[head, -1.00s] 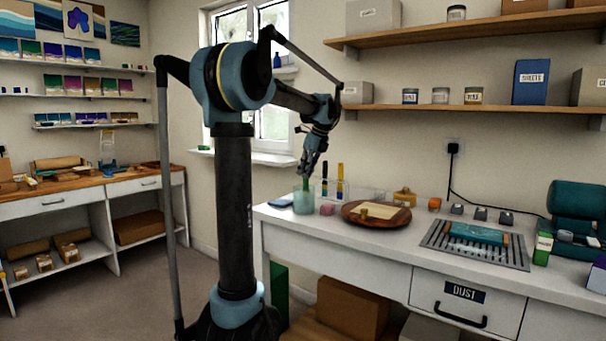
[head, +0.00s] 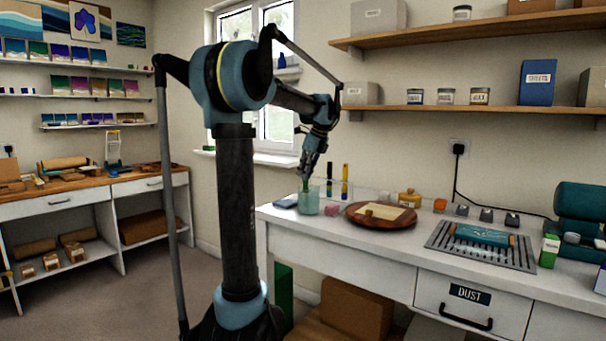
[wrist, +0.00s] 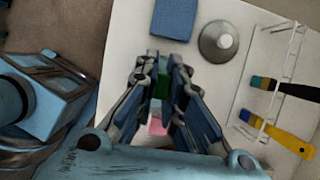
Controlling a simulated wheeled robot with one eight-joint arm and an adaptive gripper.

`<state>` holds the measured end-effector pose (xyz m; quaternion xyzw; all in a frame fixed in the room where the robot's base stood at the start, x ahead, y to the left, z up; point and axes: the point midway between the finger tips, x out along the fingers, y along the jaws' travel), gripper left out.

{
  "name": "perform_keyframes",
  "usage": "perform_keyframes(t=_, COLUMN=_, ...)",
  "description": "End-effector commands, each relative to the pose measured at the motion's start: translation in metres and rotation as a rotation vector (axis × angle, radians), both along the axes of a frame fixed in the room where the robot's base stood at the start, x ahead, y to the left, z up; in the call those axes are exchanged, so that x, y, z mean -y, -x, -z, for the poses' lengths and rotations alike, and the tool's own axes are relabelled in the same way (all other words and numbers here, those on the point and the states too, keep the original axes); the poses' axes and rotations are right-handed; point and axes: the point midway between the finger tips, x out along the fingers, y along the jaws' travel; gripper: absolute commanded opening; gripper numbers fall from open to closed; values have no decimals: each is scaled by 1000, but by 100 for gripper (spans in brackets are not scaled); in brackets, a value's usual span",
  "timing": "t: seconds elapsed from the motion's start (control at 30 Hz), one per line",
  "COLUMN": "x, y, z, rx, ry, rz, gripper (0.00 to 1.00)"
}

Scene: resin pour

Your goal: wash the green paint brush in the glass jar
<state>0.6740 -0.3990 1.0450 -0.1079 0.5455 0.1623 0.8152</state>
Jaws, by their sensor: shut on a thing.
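The glass jar (head: 308,205) stands at the left end of the white bench, with pale green-blue contents. My gripper (head: 308,178) points down just above it, shut on the green paint brush (head: 305,187). The brush's lower end overlaps the jar's mouth; how deep it reaches is unclear. In the wrist view a green part of the brush (wrist: 163,85) shows between the fingers of my gripper (wrist: 165,75), which hide most of it. I cannot make out the jar for certain in that view.
A blue pad (head: 285,201) lies left of the jar and a pink block (head: 332,209) right of it. A clear rack with upright brushes (head: 344,182) stands just behind. A round wooden board (head: 392,219) is farther right. A grey round object (wrist: 216,42) shows in the wrist view.

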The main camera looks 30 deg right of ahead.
Motion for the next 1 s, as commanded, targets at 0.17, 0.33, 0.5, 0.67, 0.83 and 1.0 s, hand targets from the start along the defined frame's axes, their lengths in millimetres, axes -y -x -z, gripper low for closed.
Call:
perform_keyframes(t=0.17, x=-4, y=8, z=1, rx=0, ry=0, rz=1, gripper=0)
perform_keyframes(t=0.33, x=-3, y=10, z=1, rx=-1, ry=0, rz=1, gripper=0)
perform_keyframes(t=0.5, x=4, y=14, z=1, rx=-2, ry=0, rz=1, gripper=0)
perform_keyframes(t=0.67, x=11, y=17, z=0, rx=-1, ry=0, rz=1, gripper=0)
perform_keyframes(t=0.83, x=13, y=17, z=0, rx=-1, ry=0, rz=0, gripper=0)
perform_keyframes(t=1.0, x=17, y=12, z=0, rx=-1, ry=0, rz=0, gripper=0)
